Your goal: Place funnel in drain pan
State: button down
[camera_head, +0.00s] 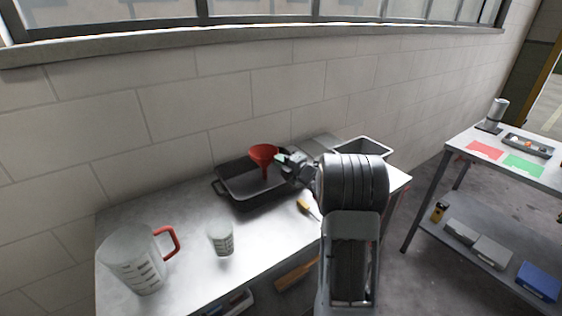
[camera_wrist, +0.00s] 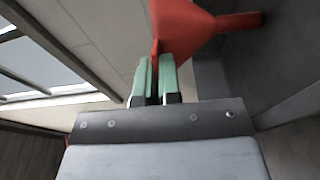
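The red funnel (camera_head: 263,154) is upright, with its wide mouth up and its spout pointing down, over the black drain pan (camera_head: 240,201) on the metal table. In the wrist view the funnel (camera_wrist: 190,28) has its rim between the pale green fingertips of my gripper (camera_wrist: 157,75), which look closed on it. My gripper (camera_head: 283,159) also shows at the right of the funnel in the head view. The pan's dark inside (camera_wrist: 285,60) fills the right of the wrist view. Whether the spout touches the pan floor I cannot tell.
A clear measuring jug with a red handle (camera_head: 137,259) and a small clear cup (camera_head: 221,238) stand left on the table. A yellow-handled tool (camera_head: 303,205) lies near the pan. A grey bin (camera_head: 362,147) is behind my arm. A second table (camera_head: 461,148) stands at right.

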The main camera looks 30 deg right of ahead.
jog(key=shift+f, duration=0.15)
jog(key=c, duration=1.3)
grip_release()
